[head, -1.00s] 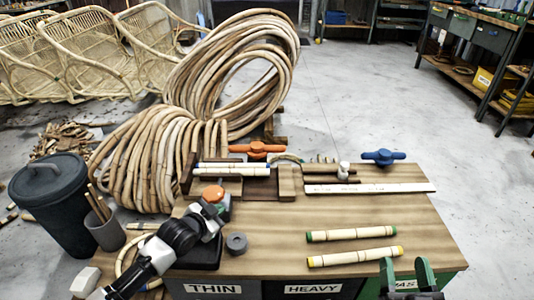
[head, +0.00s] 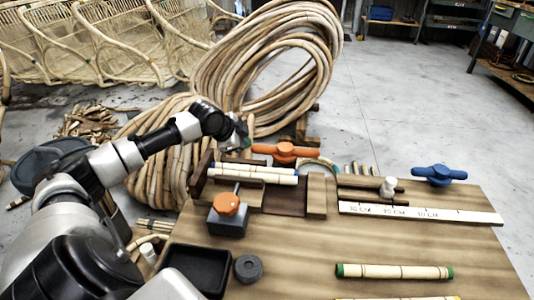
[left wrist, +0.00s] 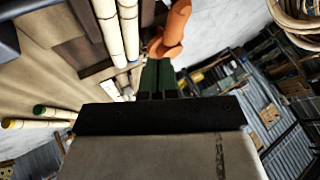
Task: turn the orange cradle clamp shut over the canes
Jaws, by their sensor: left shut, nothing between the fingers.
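The orange cradle clamp (head: 286,150) is a two-armed handle at the back edge of the workbench, lying roughly left to right. Two pale canes (head: 252,174) lie side by side in the wooden cradle just in front of it. My left gripper (head: 243,142) is at the back of the cradle, just left of the clamp. In the left wrist view its green fingers (left wrist: 157,77) are together and empty. The orange clamp (left wrist: 172,32) is just beyond their tips there; contact is unclear. The canes (left wrist: 117,28) run beside it. My right gripper is out of view.
A grey block with an orange knob (head: 229,204), a black tray (head: 197,268) and a grey ring (head: 247,268) are in front of the cradle. A blue handle (head: 438,174) and white ruler (head: 420,212) are at right. Coiled rattan (head: 270,65) stands behind.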

